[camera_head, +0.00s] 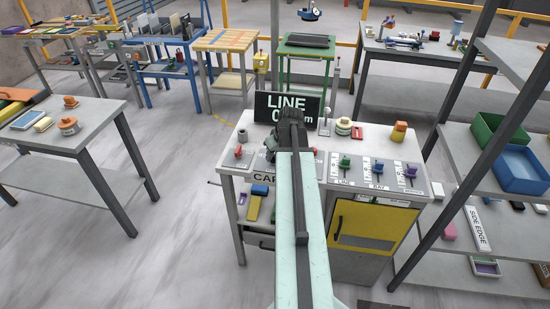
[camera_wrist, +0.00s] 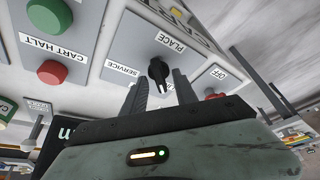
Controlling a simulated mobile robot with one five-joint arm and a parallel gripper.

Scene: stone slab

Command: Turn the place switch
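The place switch (camera_wrist: 158,71) is a black rotary knob with a pale pointer mark, on a grey panel below an upside-down PLACE label in the wrist view. A SERVICE label (camera_wrist: 122,68) is to its left and an OFF label (camera_wrist: 217,74) to its right. My gripper (camera_wrist: 161,86) is open, with one dark finger on each side of the knob's lower part in the picture. I cannot tell whether the fingers touch it. In the head view my gripper (camera_head: 290,120) is over the console (camera_head: 228,161), and my arm hides the switch there.
A green button (camera_wrist: 48,15) and a red button (camera_wrist: 51,72) marked CART HALT are left of the switch. A red part (camera_wrist: 215,96) is close right of my fingers.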

